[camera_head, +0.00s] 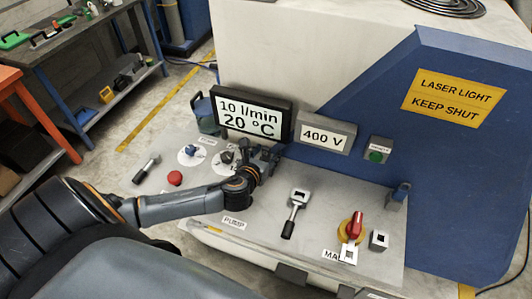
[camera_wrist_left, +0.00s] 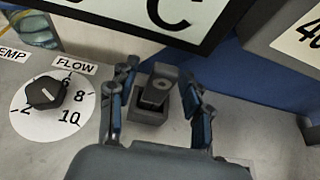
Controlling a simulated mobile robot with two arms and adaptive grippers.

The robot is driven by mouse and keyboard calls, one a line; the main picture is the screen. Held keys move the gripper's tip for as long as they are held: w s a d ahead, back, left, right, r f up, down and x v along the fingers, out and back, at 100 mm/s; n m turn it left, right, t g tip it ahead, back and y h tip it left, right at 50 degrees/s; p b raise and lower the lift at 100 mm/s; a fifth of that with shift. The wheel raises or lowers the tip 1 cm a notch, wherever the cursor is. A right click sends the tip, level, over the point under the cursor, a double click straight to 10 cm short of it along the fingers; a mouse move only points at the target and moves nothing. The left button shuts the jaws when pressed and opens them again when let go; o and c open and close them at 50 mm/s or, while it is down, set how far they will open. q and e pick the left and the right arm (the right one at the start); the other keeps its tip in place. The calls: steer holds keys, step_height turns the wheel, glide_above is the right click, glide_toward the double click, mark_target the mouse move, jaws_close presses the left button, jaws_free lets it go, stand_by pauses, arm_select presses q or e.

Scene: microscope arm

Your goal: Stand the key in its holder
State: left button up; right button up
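My left gripper (camera_head: 262,158) reaches over the panel in front of the flow display. In the left wrist view its two fingers (camera_wrist_left: 160,110) stand apart, one on each side of a grey upright piece (camera_wrist_left: 158,88), with gaps visible between. This piece has a rounded face and stands at a dark square socket (camera_wrist_left: 148,132); it looks like the key in a holder, but I cannot tell how deep it sits. In the head view the gripper hides this piece. A small grey box with a dark square top (camera_head: 378,240) is at the panel's right. My right gripper is not in view.
The flow display (camera_head: 252,116) and the 400 V box (camera_head: 322,134) stand close behind the left gripper. The flow knob (camera_wrist_left: 44,93), a red button (camera_head: 175,178), a black-handled lever (camera_head: 293,212) and a red main switch (camera_head: 352,226) stick up from the panel (camera_head: 260,240).

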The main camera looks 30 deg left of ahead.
arm_select(q)
steer(key=shift+s, duration=0.1)
steer(key=v, duration=1.2)
